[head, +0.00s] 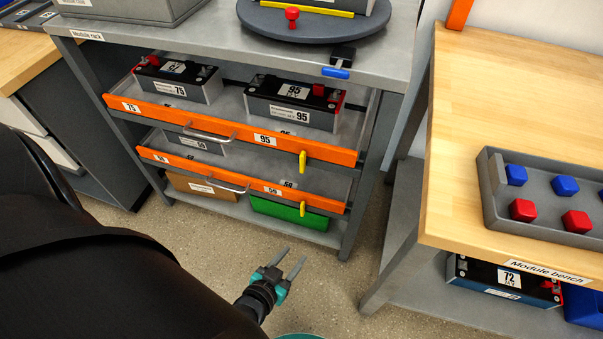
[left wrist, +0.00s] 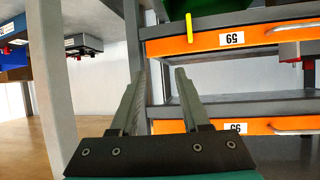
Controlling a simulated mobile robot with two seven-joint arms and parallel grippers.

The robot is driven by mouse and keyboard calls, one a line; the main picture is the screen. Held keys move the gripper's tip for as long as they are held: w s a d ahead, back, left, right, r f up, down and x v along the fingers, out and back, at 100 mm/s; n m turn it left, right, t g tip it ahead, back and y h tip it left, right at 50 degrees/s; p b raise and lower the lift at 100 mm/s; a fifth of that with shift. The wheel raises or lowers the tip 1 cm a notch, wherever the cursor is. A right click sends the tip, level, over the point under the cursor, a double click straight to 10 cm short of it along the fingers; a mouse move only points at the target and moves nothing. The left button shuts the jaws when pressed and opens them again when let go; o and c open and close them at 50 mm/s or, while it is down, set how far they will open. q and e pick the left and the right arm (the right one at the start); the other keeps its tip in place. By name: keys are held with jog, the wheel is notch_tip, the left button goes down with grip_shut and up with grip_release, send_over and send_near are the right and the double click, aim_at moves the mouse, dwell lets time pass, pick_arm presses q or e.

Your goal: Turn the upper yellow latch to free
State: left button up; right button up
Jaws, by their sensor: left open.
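The upper yellow latch (head: 302,161) stands upright on the right part of the upper orange drawer front (head: 255,139), marked 75 and 95. A second, lower yellow latch (head: 302,209) stands upright on the lower orange drawer front (head: 235,182). My left gripper (head: 295,253) is open and empty, below and in front of the drawers, apart from both latches. The left wrist view is upside down; it shows the open fingers (left wrist: 160,75) and the lower latch (left wrist: 189,27). The upper latch does not show there. My right gripper is not in view.
The grey rack's right leg (head: 367,170) stands beside the drawers. A wooden module bench (head: 480,110) is on the right, with a grey tray (head: 490,205) of red and blue blocks. Battery modules (head: 292,103) sit in the upper drawer. Floor around the gripper is clear.

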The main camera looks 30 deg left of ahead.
pick_arm(q)
notch_tip(320, 180, up, 5)
jog(key=w+a+n+t+y+b, duration=0.1)
jog(key=w+a+t+y+b, duration=0.1)
jog(key=t, duration=0.1)
jog(key=n+t+y+b, duration=0.1)
jog(key=t+y, duration=0.1)
send_near(301, 164)
jog(key=b+x, duration=0.5)
jog(key=x, duration=0.2)
jog(key=shift+w, duration=0.1)
jog(key=shift+w+a, duration=0.1)
jog(key=shift+w, duration=0.55)
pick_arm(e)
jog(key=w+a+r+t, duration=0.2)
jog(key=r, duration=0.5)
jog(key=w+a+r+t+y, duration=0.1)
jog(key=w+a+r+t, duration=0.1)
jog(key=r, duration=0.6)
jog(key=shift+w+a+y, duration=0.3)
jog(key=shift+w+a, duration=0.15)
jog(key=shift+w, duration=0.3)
pick_arm(q)
grip_shut()
